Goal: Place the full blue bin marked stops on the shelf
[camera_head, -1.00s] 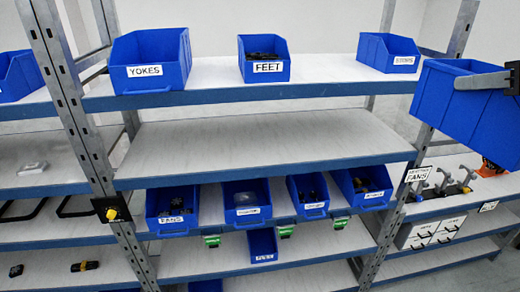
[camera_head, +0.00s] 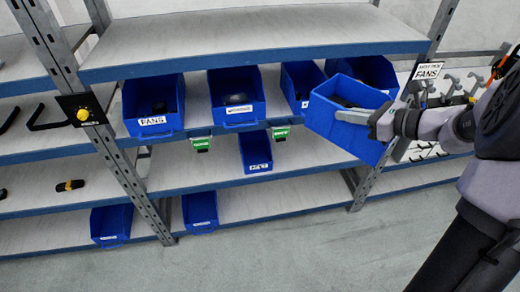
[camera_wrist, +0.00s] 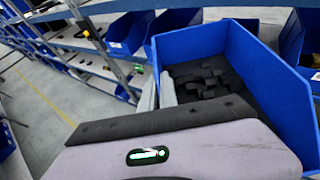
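A blue bin (camera_head: 343,135) is in my gripper (camera_head: 372,118), held tilted in front of the shelf rack at the right, overlapping the labelled bin row in the head view. No label on it faces either camera. In the wrist view this bin (camera_wrist: 290,75) is filled with many dark pieces (camera_wrist: 205,80). My gripper's fingers (camera_wrist: 158,92) are closed on the bin's near wall. The rack's upper shelf in view (camera_head: 240,40) is bare where it shows. The shelf below it (camera_head: 205,128) carries several blue bins, one marked FANS (camera_head: 152,108); other labels are too small to read.
A lower shelf holds a small blue bin (camera_head: 256,152). The bottom shelf holds two blue bins, one at the left (camera_head: 111,224) and another (camera_head: 200,210). A rack post (camera_head: 405,110) with a FANS sign stands behind the held bin. Grey floor (camera_head: 310,245) is free in front.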

